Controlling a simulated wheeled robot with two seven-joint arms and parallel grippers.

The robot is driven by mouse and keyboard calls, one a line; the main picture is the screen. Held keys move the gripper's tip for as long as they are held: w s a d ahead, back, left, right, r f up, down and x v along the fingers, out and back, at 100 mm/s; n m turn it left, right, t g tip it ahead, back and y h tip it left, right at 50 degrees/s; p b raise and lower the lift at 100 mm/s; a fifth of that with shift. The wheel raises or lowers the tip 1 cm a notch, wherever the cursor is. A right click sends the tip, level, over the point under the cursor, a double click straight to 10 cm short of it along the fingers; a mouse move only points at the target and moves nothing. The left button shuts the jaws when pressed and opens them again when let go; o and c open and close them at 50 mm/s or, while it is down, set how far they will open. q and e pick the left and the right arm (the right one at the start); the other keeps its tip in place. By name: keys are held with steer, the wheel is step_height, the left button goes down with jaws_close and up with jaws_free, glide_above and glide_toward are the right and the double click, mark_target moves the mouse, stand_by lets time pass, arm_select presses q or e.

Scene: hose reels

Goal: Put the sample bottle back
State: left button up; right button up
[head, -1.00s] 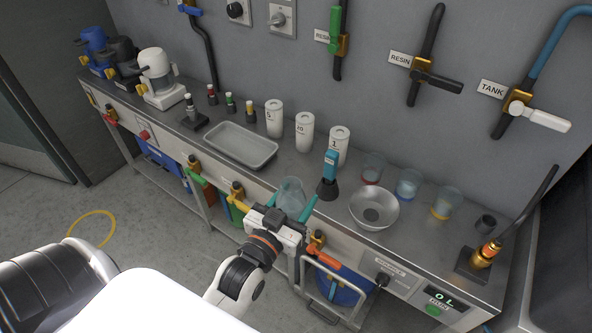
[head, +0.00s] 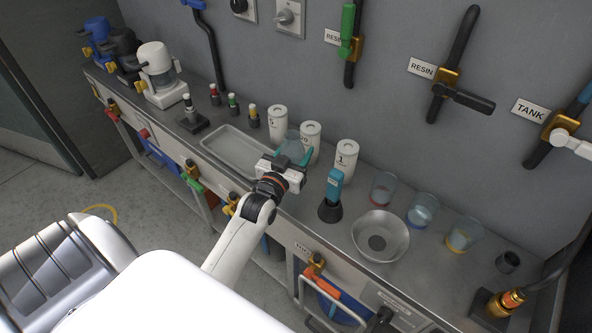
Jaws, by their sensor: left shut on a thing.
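My left gripper (head: 289,166) is shut on a clear, pale bluish bottle (head: 293,146), which I take to be the sample bottle. The teal fingers are on either side of it, and the gripper hides its lower part. It appears in front of the white canisters, by the right end of the metal tray (head: 209,145). I cannot tell whether its base touches the bench. My right gripper is not in view.
White canisters (head: 345,160) stand behind the gripper. A blue-topped tool on a black base (head: 330,209), a steel bowl (head: 360,222) and cups with red (head: 383,187), blue (head: 422,210) and yellow (head: 463,236) bottoms stand to the right. The tray looks empty.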

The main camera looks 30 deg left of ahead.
arm_select(q)
steer(key=shift+f, duration=2.7)
steer(key=shift+f, duration=0.15)
steer(key=o, duration=1.1)
steer(key=shift+r, duration=0.2)
steer(key=s, duration=0.4)
steer(key=s+d, duration=0.1)
steer(key=s, duration=0.3)
steer(key=s+d+b, duration=0.1)
steer(key=s, duration=0.3)
